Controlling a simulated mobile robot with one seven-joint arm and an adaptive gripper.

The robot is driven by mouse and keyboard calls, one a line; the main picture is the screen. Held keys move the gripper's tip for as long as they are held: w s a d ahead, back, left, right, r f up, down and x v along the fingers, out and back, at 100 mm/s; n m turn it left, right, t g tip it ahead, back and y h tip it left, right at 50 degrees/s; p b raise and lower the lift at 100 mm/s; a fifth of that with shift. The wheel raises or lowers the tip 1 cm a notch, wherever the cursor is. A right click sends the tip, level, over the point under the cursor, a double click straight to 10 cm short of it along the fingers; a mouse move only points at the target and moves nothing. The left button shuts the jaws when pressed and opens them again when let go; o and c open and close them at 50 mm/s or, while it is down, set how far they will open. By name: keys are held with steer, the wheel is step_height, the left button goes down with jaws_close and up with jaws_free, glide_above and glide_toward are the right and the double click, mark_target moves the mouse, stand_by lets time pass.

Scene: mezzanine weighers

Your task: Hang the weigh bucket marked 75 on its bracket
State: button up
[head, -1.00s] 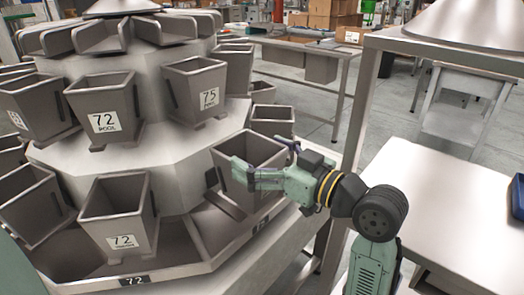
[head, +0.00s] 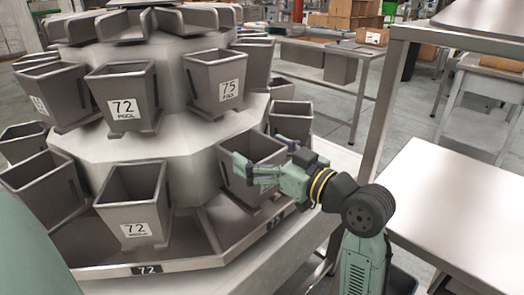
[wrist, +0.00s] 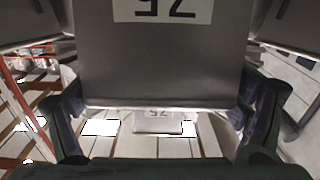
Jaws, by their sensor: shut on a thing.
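My gripper (head: 259,152) is shut on a grey open-topped weigh bucket (head: 255,190) in the lower ring, its fingers along two sides of the rim. In the wrist view the bucket's face (wrist: 165,65) fills the middle between my fingers, with its 75 label upside down. The bucket hangs close to the machine's sloping body (head: 195,185), roughly upright. Its bracket is mostly hidden behind it; I cannot tell whether they touch.
Another bucket, marked 75 POOL (head: 218,85), hangs just above. A lower bucket marked 72 (head: 130,205) is at left and an unmarked-looking bucket (head: 291,118) behind at right. A frame post (head: 375,115) and a bare table (head: 450,200) stand right of my arm.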

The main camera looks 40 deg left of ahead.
steer(key=shift+f+b, duration=0.45)
steer(key=shift+b, duration=0.05)
stand_by(0.3)
steer(key=o, duration=1.7)
steer(key=shift+c, duration=0.2)
steer(key=s+d, duration=0.1)
steer(key=d, duration=1.1)
